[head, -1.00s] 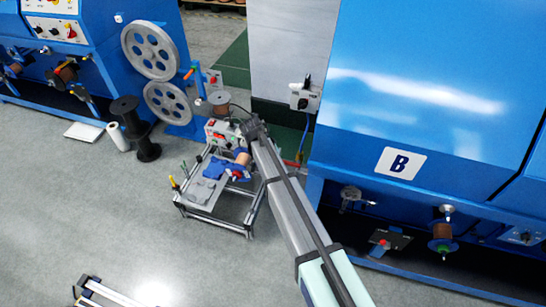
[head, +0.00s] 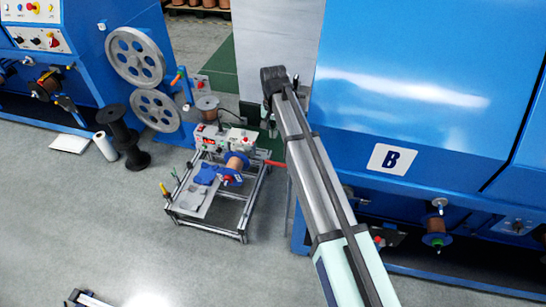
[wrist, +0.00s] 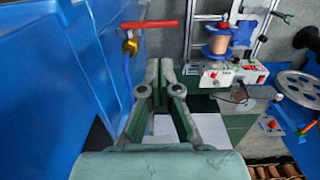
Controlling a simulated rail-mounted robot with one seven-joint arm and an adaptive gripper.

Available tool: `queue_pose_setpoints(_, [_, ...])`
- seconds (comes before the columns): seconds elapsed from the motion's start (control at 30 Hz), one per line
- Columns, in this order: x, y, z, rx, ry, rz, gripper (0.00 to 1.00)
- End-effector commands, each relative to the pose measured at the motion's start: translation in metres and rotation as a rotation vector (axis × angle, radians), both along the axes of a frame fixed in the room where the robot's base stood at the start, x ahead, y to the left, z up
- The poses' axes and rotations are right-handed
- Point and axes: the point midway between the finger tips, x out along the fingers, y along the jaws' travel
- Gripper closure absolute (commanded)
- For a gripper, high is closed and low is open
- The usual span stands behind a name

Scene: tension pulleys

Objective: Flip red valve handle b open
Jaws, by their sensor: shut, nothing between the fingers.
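A red valve handle (wrist: 150,24) on a yellow valve body (wrist: 131,46) shows at the upper left of the wrist view. The handle lies crosswise to the thin blue hose (wrist: 127,68) running from the valve. In the head view, the red handle (head: 275,163) sticks out left of my arm beside the blue machine marked B; the valve body is hidden there. My gripper (wrist: 160,66) is shut and empty in the wrist view, apart from the handle and below it in the picture. In the head view, my gripper (head: 271,124) hangs in front of the grey panel.
The blue machine (head: 408,120) stands close to the right of my gripper. A small bench (head: 210,230) with a copper spool (head: 237,161) and control box stands at its left. Grey wheels (head: 135,57) and a black spool (head: 123,135) stand farther left. Open floor lies in front.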

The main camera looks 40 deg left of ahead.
Motion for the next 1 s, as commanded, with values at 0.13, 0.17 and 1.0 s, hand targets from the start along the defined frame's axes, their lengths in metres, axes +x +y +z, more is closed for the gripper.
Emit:
queue_pose_setpoints(0.13, [0.0, 0.0, -0.004, -0.001, 0.0, -0.001, 1.0])
queue_pose_setpoints(0.17, [0.0, 0.0, -0.005, -0.001, 0.0, -0.001, 1.0])
queue_pose_setpoints(1.0, [0.0, 0.0, -0.129, -0.002, 0.0, -0.001, 1.0])
